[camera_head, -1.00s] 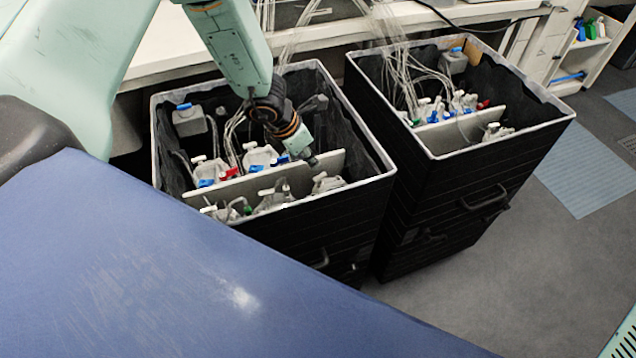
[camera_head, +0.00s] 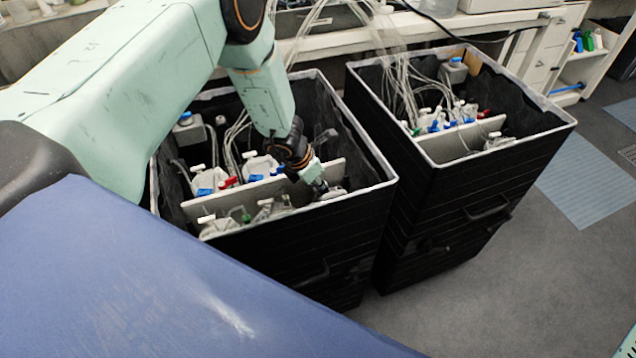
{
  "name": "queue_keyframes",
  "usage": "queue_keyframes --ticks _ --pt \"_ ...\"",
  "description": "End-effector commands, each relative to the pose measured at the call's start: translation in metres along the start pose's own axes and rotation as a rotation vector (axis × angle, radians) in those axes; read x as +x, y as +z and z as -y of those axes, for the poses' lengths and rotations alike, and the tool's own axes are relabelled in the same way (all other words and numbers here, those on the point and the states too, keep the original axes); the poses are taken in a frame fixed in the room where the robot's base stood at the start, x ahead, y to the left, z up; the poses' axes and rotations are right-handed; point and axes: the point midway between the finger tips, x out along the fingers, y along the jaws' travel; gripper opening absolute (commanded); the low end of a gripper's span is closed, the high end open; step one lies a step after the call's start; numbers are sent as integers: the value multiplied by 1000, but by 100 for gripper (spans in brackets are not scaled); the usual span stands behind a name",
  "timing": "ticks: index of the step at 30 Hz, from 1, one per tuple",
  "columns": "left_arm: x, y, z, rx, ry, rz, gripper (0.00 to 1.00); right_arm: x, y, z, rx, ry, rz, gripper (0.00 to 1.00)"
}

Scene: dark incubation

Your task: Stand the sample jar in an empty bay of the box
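My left gripper (camera_head: 318,184) reaches down into the left black box (camera_head: 310,255), over the near side of its pale grey divider (camera_head: 253,193). Its fingers are small and partly hidden, so I cannot tell whether they are open or hold anything. White jars with coloured parts stand in the box: one (camera_head: 205,181) behind the divider, others in front, such as one at the near left (camera_head: 216,227). A white piece (camera_head: 334,193) shows just right of my gripper, partly covered. I cannot tell which is the sample jar. My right gripper is not in view.
A second black box (camera_head: 440,185) with a divider and tubed jars stands close on the right. Clear tubes (camera_head: 236,135) rise from the left box. A white bench (camera_head: 335,42) runs behind. Grey floor (camera_head: 520,285) is free at the right.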

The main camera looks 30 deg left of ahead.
Motion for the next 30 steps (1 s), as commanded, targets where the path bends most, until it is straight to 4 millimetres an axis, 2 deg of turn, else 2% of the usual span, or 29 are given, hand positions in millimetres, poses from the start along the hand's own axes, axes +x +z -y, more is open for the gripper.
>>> queue_keyframes --ticks 5,13,23,30 --pt "0 0 0 1 0 0 22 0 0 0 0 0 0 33" --pt "0 0 0 1 0 0 0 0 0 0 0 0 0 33" --pt "-1 1 0 5 -1 1 0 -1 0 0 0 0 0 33" --pt "-2 2 -1 83 -33 3 0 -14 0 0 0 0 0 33"
